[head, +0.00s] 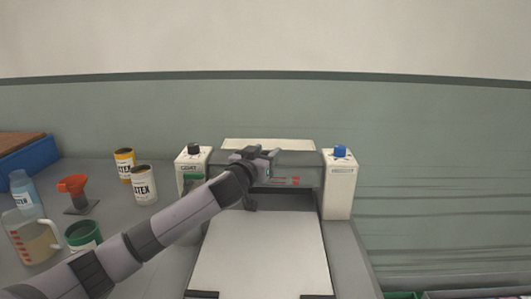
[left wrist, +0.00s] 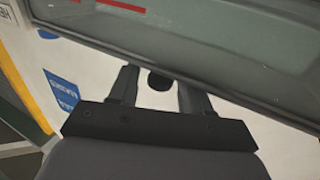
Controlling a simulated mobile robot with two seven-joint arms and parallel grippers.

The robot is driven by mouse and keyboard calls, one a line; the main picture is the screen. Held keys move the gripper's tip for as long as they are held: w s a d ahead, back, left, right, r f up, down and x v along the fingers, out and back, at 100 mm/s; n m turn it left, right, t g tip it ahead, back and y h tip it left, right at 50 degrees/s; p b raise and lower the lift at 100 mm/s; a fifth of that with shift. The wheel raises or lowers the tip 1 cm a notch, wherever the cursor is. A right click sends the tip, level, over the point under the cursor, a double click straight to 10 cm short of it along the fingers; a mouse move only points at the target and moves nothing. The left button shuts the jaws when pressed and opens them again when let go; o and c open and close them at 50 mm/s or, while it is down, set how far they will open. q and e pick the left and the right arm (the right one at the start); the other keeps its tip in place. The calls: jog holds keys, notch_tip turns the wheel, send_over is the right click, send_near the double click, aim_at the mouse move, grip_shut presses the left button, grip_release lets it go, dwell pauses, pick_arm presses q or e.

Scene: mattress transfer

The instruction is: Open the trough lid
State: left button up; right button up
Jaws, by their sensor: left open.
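The trough lid (head: 297,171) is a grey, see-through cover with red marks, spanning between two white posts of the machine. It looks closed. In the left wrist view the lid (left wrist: 215,45) crosses the top of the picture at a slant. My right gripper is not in view.
The left post has a black knob (head: 194,148); the right post has a blue knob (head: 340,152). A white flat bed (head: 262,258) lies in front.

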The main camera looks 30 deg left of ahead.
pick_arm(q)
jog(key=shift+w, duration=0.1)
jog(key=shift+c, duration=0.3)
grip_shut()
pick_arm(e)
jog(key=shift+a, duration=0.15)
pick_arm(q)
jog(key=shift+r, duration=0.2)
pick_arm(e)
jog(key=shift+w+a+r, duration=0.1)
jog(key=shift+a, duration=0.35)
